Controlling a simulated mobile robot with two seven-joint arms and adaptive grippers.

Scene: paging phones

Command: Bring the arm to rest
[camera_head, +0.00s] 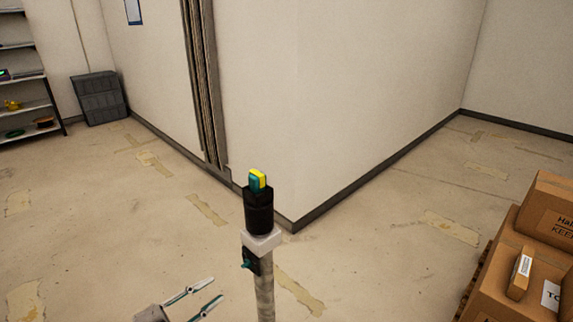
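My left gripper (217,288) shows at the bottom, left of a grey post (265,290). Its two slim fingers are apart with nothing between them, and they point up and to the right. The fingers look apart from the post in this view. The post is upright and carries a white collar and a black holder (259,212) with a yellow and teal piece (257,180) on top. A small black and teal part (250,262) sits on its side below the collar. My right gripper is not in view.
Cardboard boxes (548,222) are stacked at the right edge. A wall corner (292,222) stands behind the post, with vertical pipes (204,90) on its left face. Grey crates (99,98) and a shelf (30,106) are at the far left. The floor at left is clear.

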